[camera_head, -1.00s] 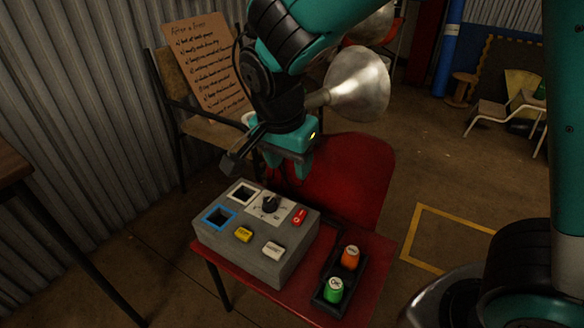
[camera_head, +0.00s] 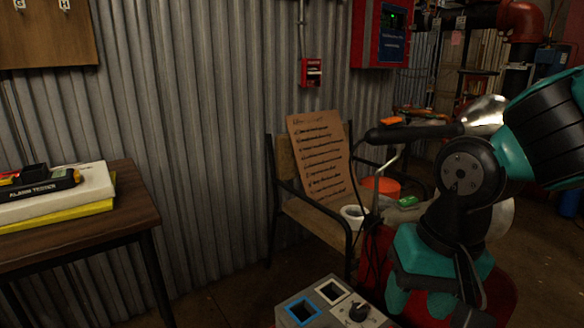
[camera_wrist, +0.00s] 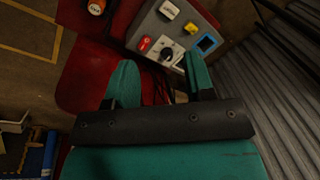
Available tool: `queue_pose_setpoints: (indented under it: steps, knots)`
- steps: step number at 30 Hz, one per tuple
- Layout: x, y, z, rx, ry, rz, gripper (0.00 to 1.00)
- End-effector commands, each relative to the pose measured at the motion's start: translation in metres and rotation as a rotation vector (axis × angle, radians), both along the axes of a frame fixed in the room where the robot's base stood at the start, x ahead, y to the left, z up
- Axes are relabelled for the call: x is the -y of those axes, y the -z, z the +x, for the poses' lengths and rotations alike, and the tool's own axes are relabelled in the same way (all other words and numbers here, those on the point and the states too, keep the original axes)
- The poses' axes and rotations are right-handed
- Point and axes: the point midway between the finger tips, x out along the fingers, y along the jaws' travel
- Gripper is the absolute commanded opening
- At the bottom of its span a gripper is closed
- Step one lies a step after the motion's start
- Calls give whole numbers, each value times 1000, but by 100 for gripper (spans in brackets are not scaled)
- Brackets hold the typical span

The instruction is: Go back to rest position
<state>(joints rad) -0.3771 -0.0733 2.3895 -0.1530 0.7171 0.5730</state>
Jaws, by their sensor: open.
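The box also shows in the wrist view (camera_wrist: 150,22), beyond the fingertips, with a black knob and red, yellow and white buttons. My fingers look apart from the box, though the exact gap cannot be told.
A wooden table (camera_head: 130,205) with a yellow-and-white stack stands at the left. A chair (camera_head: 290,175) holding a handwritten cardboard sign (camera_head: 322,155) and a white cup (camera_head: 352,215) stands by the corrugated wall (camera_head: 200,120). A red alarm box (camera_head: 311,72) is on that wall.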

Motion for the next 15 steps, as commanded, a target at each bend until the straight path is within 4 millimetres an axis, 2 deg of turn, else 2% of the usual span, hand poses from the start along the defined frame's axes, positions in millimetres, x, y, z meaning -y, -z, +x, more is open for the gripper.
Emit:
queue_pose_setpoints:
  steps: [3, 8, 9, 10, 15]
  knots:
    - [-3, -12, -34, 40, -293, 86, 49]
    - [-11, -24, -77, 124, -655, 184, 49]
    - [-12, -35, -83, 137, -710, 198, 49]
    - [-13, -48, -81, 133, -702, 195, 49]
    - [-13, -91, -80, 130, -698, 193, 49]
